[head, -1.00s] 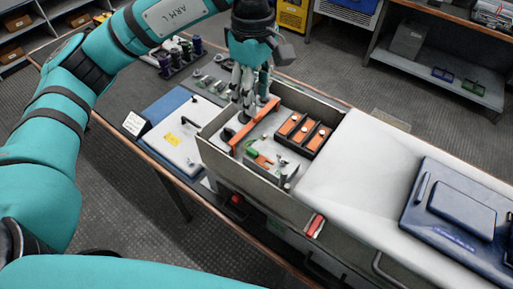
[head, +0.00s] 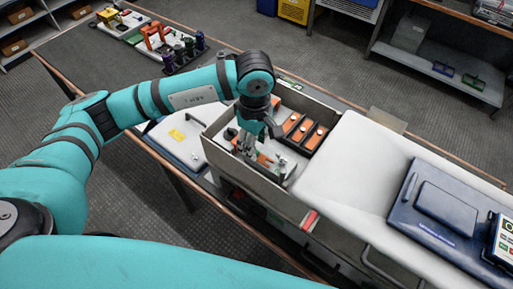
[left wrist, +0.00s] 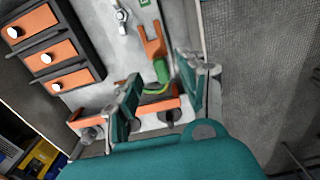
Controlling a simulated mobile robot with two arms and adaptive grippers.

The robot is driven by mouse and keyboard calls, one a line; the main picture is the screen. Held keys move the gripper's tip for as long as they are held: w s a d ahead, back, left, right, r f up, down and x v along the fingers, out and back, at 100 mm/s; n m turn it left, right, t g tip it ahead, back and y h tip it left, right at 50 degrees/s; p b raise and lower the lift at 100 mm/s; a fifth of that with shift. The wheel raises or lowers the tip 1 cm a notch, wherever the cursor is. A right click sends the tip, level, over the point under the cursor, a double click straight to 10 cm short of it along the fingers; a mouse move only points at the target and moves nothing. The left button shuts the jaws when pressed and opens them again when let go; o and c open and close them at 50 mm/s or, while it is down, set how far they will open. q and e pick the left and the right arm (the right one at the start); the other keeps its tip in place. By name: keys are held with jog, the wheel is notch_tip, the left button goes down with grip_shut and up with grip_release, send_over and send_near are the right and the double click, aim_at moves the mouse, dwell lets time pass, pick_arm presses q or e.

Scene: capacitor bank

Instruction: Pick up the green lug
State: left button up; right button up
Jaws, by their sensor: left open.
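The green lug (left wrist: 161,71) shows in the left wrist view as a small green piece on the end of a curved yellow-green cable, beside an orange forked piece (left wrist: 152,42). My left gripper (left wrist: 160,78) is open, with one finger on each side of the lug in that view; I cannot tell whether they touch it. In the head view my left gripper (head: 254,145) points down inside the grey open-topped box (head: 228,156), and its fingers and palm hide the lug. My right gripper is not in view.
Inside the box are several orange-topped dark blocks (head: 291,124) and a silver post (left wrist: 121,15). The box walls stand close around the gripper. A white surface with a dark blue case (head: 445,208) lies to the right. A white panel (head: 180,141) lies left.

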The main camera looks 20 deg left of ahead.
aim_at(260, 156)
pick_arm(q)
notch_tip(260, 156, down, 2)
jog(key=shift+s, duration=0.1)
jog(key=shift+f, duration=0.3)
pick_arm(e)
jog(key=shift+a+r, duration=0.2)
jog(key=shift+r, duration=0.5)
pick_arm(q)
grip_shut()
